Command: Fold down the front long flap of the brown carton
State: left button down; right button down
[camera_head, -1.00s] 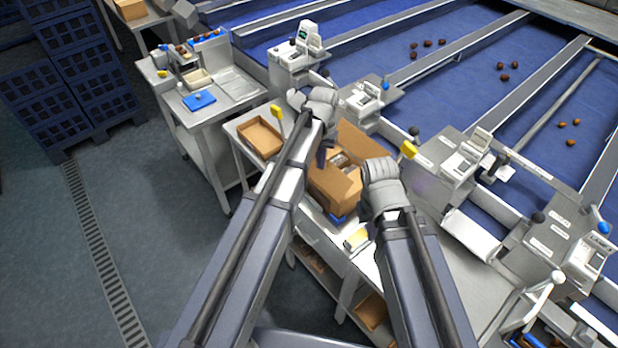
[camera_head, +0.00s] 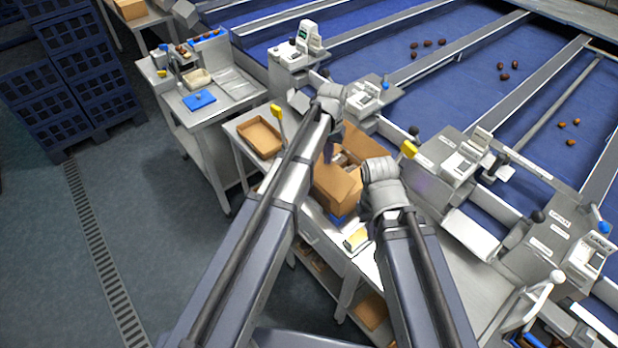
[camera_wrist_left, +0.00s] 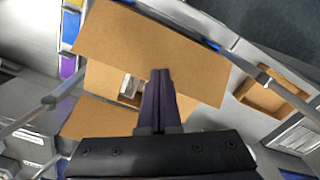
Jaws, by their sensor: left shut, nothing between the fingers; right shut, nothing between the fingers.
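The brown carton (camera_head: 338,192) stands open on the workbench, partly hidden by my arms. A back flap (camera_head: 366,140) stands up behind its opening. In the left wrist view a long flap (camera_wrist_left: 150,45) spreads above the opening, and another flap (camera_wrist_left: 100,118) shows lower left. Pale contents (camera_wrist_left: 130,88) show inside. My left gripper (camera_head: 328,152) is shut and empty over the opening; its fingertips (camera_wrist_left: 160,72) appear by the long flap's lower edge, contact unclear. My right gripper (camera_head: 380,172) is at the carton's right side; its fingertips are hidden.
A brown tray (camera_head: 240,130) lies left of the carton. Weighing stations (camera_head: 460,160) line the blue conveyor behind. Blue crates (camera_head: 70,80) are stacked far left, with open floor between.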

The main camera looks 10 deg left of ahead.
aim_at(327, 167)
pick_arm(q)
jog(key=shift+f, duration=0.1)
jog(key=shift+f+b, duration=2.35)
jog(key=shift+b, duration=0.1)
notch_tip(327, 167, up, 11)
jog(key=p, duration=1.1)
jog(key=shift+r, duration=0.15)
